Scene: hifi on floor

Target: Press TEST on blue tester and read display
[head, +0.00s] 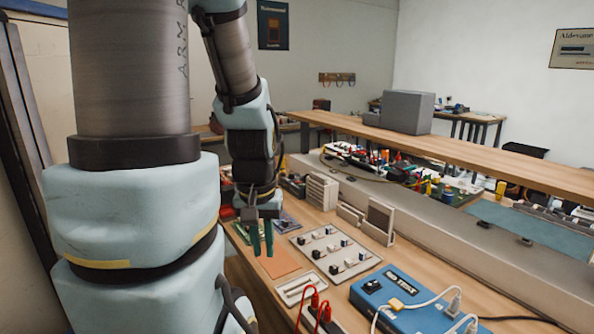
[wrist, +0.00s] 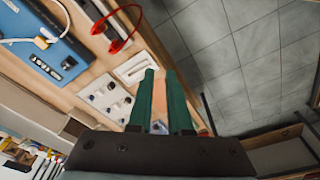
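The blue tester (head: 362,295) sits on the bench at the lower right of the head view, partly cut off by the frame edge. White lettering, a dark round knob and a small yellow piece show on its top; white cables run from it. In the wrist view the tester (wrist: 28,25) is at the upper left, with a dark strip and a dark part on its face. I cannot make out the TEST button or a display reading. My gripper (head: 262,252) points down, left of the tester and apart from it. Its green fingers (wrist: 160,75) are parted with nothing between them.
A pale panel with several small switches (head: 335,250) lies between my gripper and the tester. A white tray (head: 296,290) and red leads (head: 313,296) are nearer. An orange mat (head: 278,264) lies near my gripper. A raised wooden shelf (head: 440,147) runs behind.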

